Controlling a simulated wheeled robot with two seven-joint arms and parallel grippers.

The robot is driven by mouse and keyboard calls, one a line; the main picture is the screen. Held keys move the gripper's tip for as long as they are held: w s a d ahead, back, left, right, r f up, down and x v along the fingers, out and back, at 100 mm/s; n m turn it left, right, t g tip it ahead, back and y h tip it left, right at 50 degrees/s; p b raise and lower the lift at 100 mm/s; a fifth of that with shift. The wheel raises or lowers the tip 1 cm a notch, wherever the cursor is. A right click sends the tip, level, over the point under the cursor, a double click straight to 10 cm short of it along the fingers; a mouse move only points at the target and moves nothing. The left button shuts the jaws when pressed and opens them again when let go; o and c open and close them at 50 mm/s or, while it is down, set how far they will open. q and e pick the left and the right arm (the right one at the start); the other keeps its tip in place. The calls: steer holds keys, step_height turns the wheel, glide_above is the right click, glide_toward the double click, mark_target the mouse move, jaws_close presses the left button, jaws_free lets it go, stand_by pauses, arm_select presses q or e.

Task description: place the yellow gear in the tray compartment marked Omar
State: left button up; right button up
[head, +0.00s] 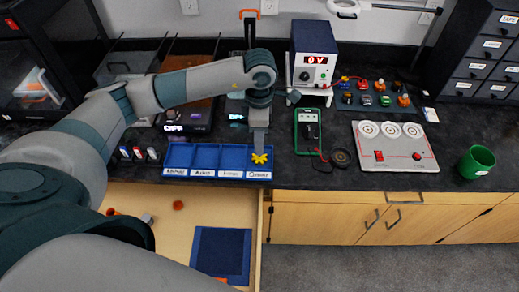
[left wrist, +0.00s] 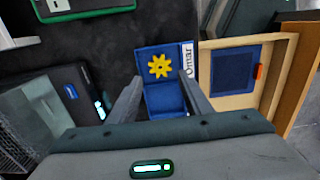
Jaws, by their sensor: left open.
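The blue tray (head: 205,172) lies on the dark counter with a row of compartments and white name labels along its front. The yellow gear (head: 259,158) lies in the rightmost compartment. In the left wrist view the gear (left wrist: 160,66) lies flat in the end compartment, beside the label reading Omar (left wrist: 188,61). My left gripper (head: 260,143) is just above that compartment, pointing down. In the left wrist view its fingers (left wrist: 160,82) are spread apart with nothing between them, and the gear shows free beyond them. My right gripper is not in view.
An open drawer (head: 170,245) with a dark blue mat is below the tray. A green multimeter (head: 308,130), a power supply (head: 314,60), a grey panel with dials (head: 394,150) and a green cup (head: 477,162) stand to the right. Bare counter lies between the panel and cup.

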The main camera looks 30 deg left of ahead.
arm_select(q)
step_height(320, 180, up, 5)
steer(key=shift+f+b, duration=0.1)
steer(key=shift+b, duration=0.45)
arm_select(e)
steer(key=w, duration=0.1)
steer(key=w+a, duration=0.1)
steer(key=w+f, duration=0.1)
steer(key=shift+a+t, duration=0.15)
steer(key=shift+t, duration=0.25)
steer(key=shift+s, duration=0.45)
